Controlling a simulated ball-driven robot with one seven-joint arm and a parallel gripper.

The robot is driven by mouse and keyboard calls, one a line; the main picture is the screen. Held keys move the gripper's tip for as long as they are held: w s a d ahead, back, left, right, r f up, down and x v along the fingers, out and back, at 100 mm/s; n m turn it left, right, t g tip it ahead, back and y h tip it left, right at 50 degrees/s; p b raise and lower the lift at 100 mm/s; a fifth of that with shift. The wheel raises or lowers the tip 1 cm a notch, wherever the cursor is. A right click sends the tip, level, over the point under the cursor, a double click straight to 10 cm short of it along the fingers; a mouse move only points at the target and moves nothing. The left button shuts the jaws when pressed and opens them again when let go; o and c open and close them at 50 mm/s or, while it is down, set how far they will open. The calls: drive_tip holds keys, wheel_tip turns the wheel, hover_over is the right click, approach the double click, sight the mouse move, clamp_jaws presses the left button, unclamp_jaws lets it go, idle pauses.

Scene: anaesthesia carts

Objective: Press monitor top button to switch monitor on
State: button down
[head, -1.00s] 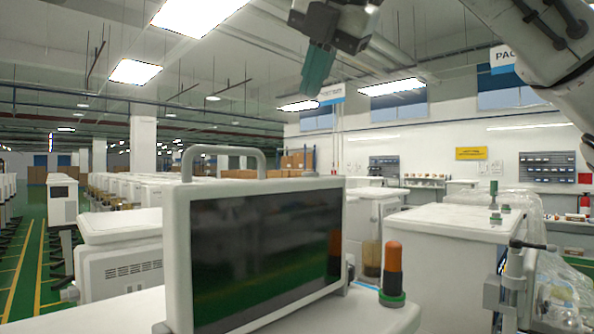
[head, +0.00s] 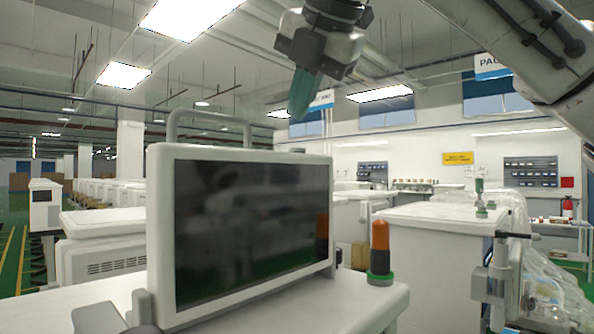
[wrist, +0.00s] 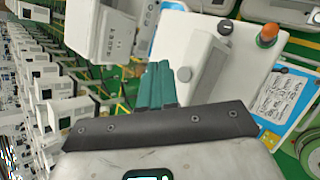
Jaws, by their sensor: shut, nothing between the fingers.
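The monitor (head: 244,157) stands on a white cart top in the head view, with a white frame, a dark screen and a grey carrying handle (head: 208,113) on top. A small dark button (head: 297,150) shows at the right end of its top edge. My gripper (head: 303,98) is above that end of the monitor, pointing down, with teal fingers shut and empty. A gap shows between the fingertips and the monitor top. In the wrist view the teal fingers (wrist: 157,85) point at pale equipment with round knobs; I cannot tell which knob is the button.
An orange lamp (head: 380,236) with a green base stands on the cart just right of the monitor. More white carts (head: 440,228) stand behind and to the right. A metal clamp (head: 497,280) is at the lower right. The air above the monitor is free.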

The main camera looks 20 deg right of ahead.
drive_tip(key=shift+f+b, duration=0.45)
drive_tip(key=shift+f, duration=0.8)
drive_tip(key=shift+f, duration=0.1)
idle(1.1)
drive_tip(key=shift+f, duration=0.3)
drive_tip(key=shift+f, duration=0.45)
idle(0.9)
drive_tip(key=shift+r, duration=0.15)
drive_tip(key=shift+r+p, duration=0.75)
drive_tip(key=shift+p, duration=0.1)
wheel_tip(320, 180, up, 5)
drive_tip(key=p, duration=0.4)
